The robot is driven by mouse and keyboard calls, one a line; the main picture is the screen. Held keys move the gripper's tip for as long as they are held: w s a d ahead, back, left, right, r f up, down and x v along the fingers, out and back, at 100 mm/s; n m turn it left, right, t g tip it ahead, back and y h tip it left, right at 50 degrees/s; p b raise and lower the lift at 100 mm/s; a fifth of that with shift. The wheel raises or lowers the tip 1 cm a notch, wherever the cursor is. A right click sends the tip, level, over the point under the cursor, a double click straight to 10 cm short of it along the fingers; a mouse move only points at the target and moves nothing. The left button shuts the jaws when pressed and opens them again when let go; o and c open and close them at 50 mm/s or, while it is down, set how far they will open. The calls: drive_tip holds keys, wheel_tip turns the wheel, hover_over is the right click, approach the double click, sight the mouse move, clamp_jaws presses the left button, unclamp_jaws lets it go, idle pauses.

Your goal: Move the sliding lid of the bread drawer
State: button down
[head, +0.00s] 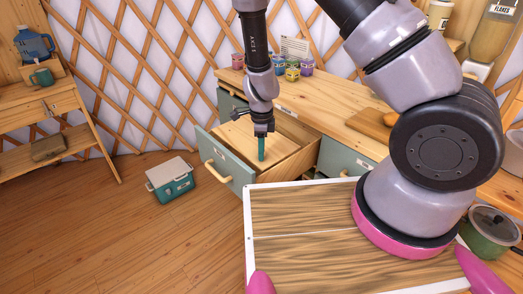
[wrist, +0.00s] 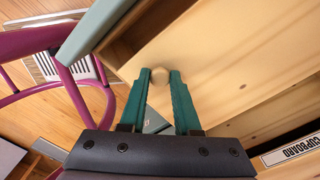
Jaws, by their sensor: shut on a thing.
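The bread drawer (head: 226,172) is pulled out of the counter, with a grey-green front and a pale handle. Its sliding lid (head: 236,136) is a flat pale wooden board lying inside the drawer; it fills much of the wrist view (wrist: 215,50). A small round wooden knob (wrist: 159,75) stands on the lid. My gripper (head: 261,158) points down over the drawer. In the wrist view its teal fingers (wrist: 160,76) are shut on the knob, one on each side. The knob is hidden behind the fingers in the head view.
The counter (head: 350,118) holds several small tins (head: 292,68) and a cutting board (head: 372,124) to the right. A teal-and-white cooler box (head: 171,181) stands on the floor left of the drawer. Open floor (head: 100,235) lies at the left.

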sight(254, 162)
drive_tip(key=shift+s+a, duration=0.5)
drive_tip(key=shift+a, duration=0.15)
drive_tip(key=shift+s+a, duration=0.45)
drive_tip(key=shift+a, duration=0.2)
drive_tip(key=c, duration=0.7)
unclamp_jaws()
drive_tip(key=shift+o, duration=0.2)
drive_tip(key=shift+r, duration=0.1)
wheel_tip(254, 162, up, 11)
drive_tip(key=shift+f, duration=0.2)
drive_tip(key=shift+r, duration=0.1)
